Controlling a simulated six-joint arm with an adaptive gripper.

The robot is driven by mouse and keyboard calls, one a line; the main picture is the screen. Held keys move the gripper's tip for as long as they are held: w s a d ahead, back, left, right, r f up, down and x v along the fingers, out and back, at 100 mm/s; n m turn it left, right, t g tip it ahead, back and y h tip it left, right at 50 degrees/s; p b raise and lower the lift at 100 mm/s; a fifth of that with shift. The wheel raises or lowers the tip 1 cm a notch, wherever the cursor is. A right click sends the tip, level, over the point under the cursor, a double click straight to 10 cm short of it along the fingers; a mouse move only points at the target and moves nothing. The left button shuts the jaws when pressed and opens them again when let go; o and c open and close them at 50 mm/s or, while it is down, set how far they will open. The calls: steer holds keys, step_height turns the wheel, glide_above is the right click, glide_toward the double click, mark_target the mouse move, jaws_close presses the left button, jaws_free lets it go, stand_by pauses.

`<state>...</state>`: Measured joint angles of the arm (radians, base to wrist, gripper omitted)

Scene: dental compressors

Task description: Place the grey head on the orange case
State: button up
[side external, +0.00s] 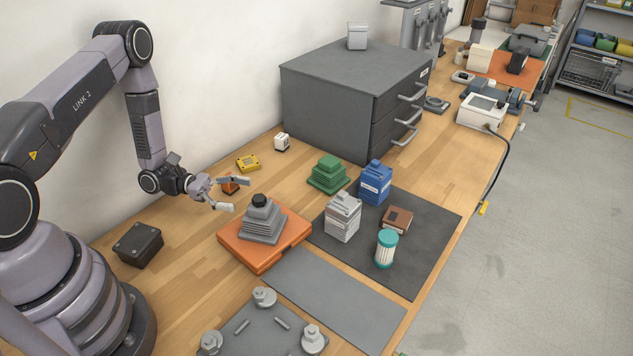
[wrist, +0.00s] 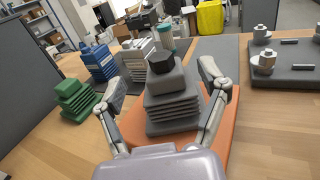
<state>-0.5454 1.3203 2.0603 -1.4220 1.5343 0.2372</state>
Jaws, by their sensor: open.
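The grey head (side external: 262,222) is a stepped, finned grey block with a black cap. It sits upright on the orange case (side external: 237,253), a flat orange slab on the wooden bench. My gripper (side external: 229,194) is open and empty, a little behind and to the left of the head in the side view, apart from it. In the wrist view, the open fingers of my gripper (wrist: 160,85) appear on either side of the grey head (wrist: 172,118), which hides much of the orange case (wrist: 222,143).
A green finned block (side external: 328,175), blue box (side external: 375,183), light grey finned block (side external: 342,217), brown block (side external: 397,219) and teal-capped cylinder (side external: 386,249) stand to the right. A dark box (side external: 138,245) lies left. A grey mat (side external: 335,297) is bare.

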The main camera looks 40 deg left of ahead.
steer(key=s+d+r+m+g+y, duration=0.2)
steer(key=s+r+m+g, duration=0.15)
steer(key=r, duration=0.35)
steer(key=s+d+r+m+g+y, duration=0.1)
steer(key=s+r+m+g, duration=0.15)
steer(key=r+m, duration=0.3)
steer(key=s+d+r+m+g+y, duration=0.2)
steer(key=s+r+m+g, duration=0.15)
steer(key=r, duration=0.45)
steer(key=s+a+r+m+t+y, duration=0.6)
steer(key=s+r+m+t+y, duration=0.2)
steer(key=s+r+m+y, duration=0.2)
steer(key=shift+a+r+y, duration=0.2)
steer(key=shift+r+y, duration=0.25)
steer(key=shift+y, duration=0.35)
